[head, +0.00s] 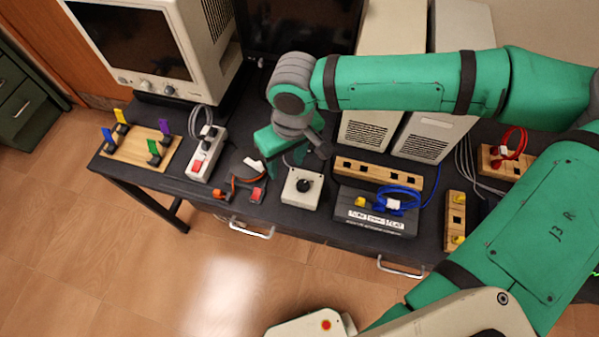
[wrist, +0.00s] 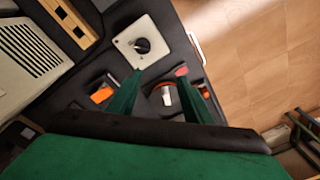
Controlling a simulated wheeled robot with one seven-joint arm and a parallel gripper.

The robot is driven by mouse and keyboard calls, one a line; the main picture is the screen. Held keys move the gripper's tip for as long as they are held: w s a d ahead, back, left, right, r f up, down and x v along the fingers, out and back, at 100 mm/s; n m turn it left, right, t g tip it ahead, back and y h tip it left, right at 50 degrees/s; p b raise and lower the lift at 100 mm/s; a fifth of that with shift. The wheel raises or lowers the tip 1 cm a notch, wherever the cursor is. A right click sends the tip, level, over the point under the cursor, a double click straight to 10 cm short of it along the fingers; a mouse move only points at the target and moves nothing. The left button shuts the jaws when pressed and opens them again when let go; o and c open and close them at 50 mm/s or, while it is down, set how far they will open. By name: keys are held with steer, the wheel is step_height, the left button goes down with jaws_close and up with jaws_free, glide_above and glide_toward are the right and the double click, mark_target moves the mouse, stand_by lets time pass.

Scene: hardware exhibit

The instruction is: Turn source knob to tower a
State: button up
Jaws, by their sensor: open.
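The source knob (head: 305,185) is a round black dial on a small white box (head: 290,196) near the front edge of the dark bench. In the wrist view the knob (wrist: 142,45) and its white box (wrist: 125,42) lie ahead of the fingers. A pale mark shows on the knob, but its exact setting is too small to read. My gripper (head: 298,157) is above the bench, just behind the white box. In the wrist view my gripper (wrist: 159,75) has its two green fingers apart, with nothing held and the knob untouched. Two beige towers (head: 369,131) (head: 431,137) stand behind.
A dark labelled box (head: 365,228) with a blue cable is right of the knob box. A wooden socket strip (head: 380,174) lies behind it. Orange-ended cables (head: 243,181) and a power strip (head: 207,153) are left. A beige monitor (head: 160,45) stands at the back left.

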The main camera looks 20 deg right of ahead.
mark_target(303, 183)
steer(key=shift+m+g+h, duration=0.4)
steer(key=shift+h, duration=0.1)
steer(key=d+f, duration=0.1)
steer(key=f, duration=0.2)
steer(key=d+f, duration=0.1)
steer(key=f, duration=0.3)
steer(key=s+d+f, duration=0.1)
steer(key=d+f, duration=0.1)
steer(key=f, duration=0.1)
steer(key=shift+f, duration=0.35)
steer(key=c, duration=1.1)
